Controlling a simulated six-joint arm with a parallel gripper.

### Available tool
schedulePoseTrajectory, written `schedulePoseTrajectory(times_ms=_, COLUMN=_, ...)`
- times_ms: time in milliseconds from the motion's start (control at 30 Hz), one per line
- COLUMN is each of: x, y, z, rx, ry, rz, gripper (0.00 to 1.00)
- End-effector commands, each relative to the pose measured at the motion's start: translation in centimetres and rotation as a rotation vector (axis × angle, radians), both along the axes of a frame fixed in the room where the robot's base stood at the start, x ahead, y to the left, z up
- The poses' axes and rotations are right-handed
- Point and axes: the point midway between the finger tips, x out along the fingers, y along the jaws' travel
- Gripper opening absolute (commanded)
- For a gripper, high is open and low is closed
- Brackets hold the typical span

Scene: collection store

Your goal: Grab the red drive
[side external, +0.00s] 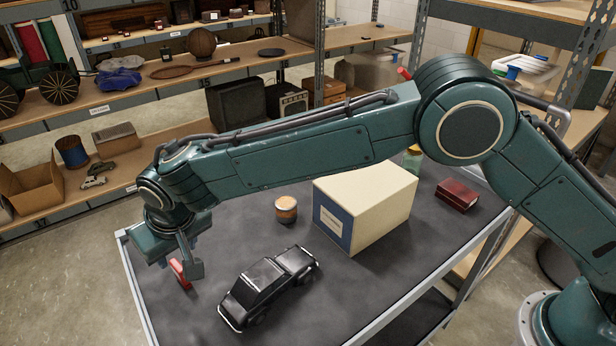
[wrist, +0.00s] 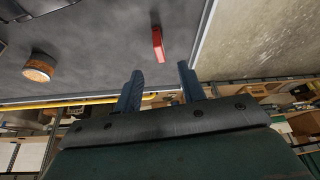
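The red drive (side external: 180,274) is a small, narrow red block near the left end of the grey table top (side external: 235,235). In the side view my gripper's finger partly hides it. In the wrist view the red drive (wrist: 158,44) lies on the grey surface close to the table's edge, beyond my fingertips and roughly in line with the gap between them. My gripper (wrist: 160,76) is open and empty, with its two blue fingers apart. In the side view my gripper (side external: 187,258) is low, right at the drive; I cannot tell there whether they touch.
A black model car (side external: 265,285) stands right of the drive. A round wooden tub (side external: 286,210), a cream box with a blue end (side external: 372,205), a green-lidded jar (side external: 412,160) and a dark red box (side external: 457,196) are farther right. Loaded shelves (side external: 170,70) line the back.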

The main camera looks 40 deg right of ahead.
Motion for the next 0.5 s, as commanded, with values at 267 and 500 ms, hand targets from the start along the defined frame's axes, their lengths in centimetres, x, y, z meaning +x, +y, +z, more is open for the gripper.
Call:
schedulePoseTrajectory(times_ms=267, x=1.4, y=0.2, z=-3.7, rx=-0.002, ry=0.003, rz=0.000, gripper=0.40)
schedulePoseTrajectory(times_ms=500, x=2.5, y=0.5, z=-6.3, rx=0.000, ry=0.001, rz=0.000, gripper=0.40)
